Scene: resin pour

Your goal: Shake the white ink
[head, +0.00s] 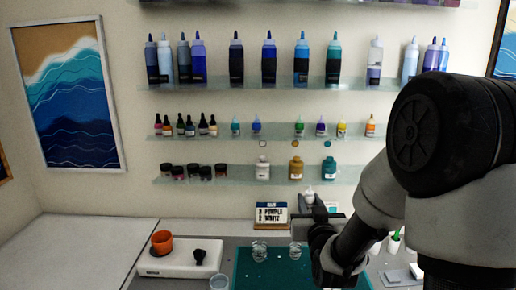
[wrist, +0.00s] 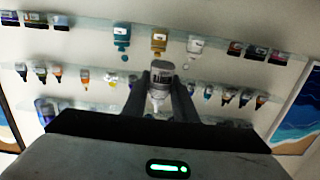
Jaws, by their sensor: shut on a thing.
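My gripper (head: 312,214) is above the back of the worktable, partly hidden by my arm in the head view. It is shut on a small bottle with a white top (head: 309,196), the white ink. In the wrist view, which is turned upside down, the ink bottle (wrist: 161,73) sits between the two dark fingers, its dropper tip towards the bottom of the picture. In the head view it looks roughly upright, with its lower part hard to make out.
A teal mat (head: 245,272) holds clear cups (head: 259,250) (head: 295,250). A small sign (head: 271,214) stands behind. Glass shelves (head: 215,136) with several bottles line the wall. The left table (head: 75,245) is bare.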

